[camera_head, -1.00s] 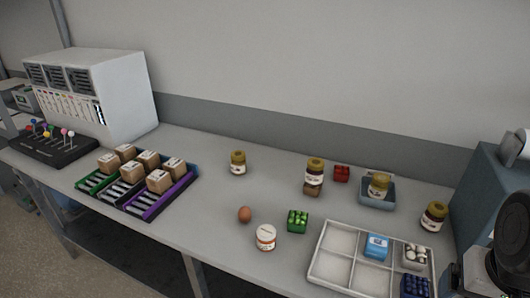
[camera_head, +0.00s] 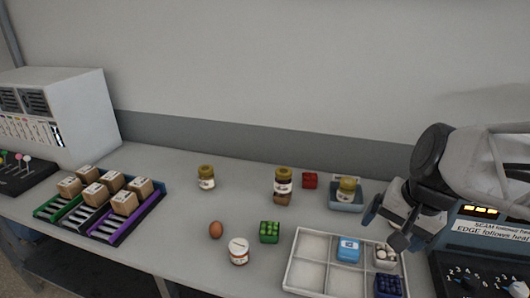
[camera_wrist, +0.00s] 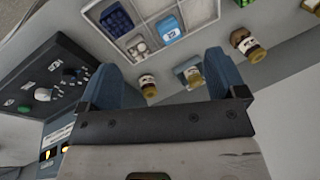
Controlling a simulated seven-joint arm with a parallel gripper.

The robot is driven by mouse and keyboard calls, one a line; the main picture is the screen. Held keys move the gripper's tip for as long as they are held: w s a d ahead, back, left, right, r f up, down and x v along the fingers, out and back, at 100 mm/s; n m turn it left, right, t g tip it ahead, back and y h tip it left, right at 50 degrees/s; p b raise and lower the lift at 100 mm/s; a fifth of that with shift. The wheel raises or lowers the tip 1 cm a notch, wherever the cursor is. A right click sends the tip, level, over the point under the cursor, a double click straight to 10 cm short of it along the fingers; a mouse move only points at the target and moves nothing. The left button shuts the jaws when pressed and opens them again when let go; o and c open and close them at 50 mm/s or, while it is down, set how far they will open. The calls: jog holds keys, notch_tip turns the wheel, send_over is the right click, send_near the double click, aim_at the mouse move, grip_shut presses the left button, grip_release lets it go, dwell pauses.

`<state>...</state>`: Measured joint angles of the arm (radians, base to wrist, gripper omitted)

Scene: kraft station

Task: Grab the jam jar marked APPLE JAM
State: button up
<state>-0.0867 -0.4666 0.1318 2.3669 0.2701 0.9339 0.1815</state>
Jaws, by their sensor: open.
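Several jam jars stand on the table, and I cannot read which label says APPLE JAM. One gold-lidded jar (camera_head: 206,178) is at the back left. Another jar (camera_head: 283,180) sits on a small brown box. A third jar (camera_head: 347,188) stands in a blue-grey tray. A white-lidded jar (camera_head: 238,252) is nearer the front. In the wrist view a gold-lidded jar (camera_wrist: 148,86) shows between the fingers, beyond them; my arm hides it in the head view. My gripper (camera_head: 385,225) is open and empty, above the right of the table.
A green box (camera_head: 269,232), an egg (camera_head: 215,229) and a red box (camera_head: 310,180) stand near the jars. Racks with cartons (camera_head: 100,207) are left.

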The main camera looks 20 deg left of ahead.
jog(key=w+a+m+g+y, duration=0.1)
jog(key=w+a+m+y, duration=0.2)
jog(key=w+a, duration=0.9)
jog(key=m+g+y, duration=0.1)
jog(key=m+y, duration=0.6)
jog(key=m, duration=0.5)
send_near(207, 169)
jog(key=x, duration=0.3)
jog(key=shift+w, duration=0.3)
jog(key=shift+a, duration=0.2)
jog(key=shift+x, duration=1.15)
jog(key=shift+f, duration=0.1)
jog(key=shift+x, duration=2.55)
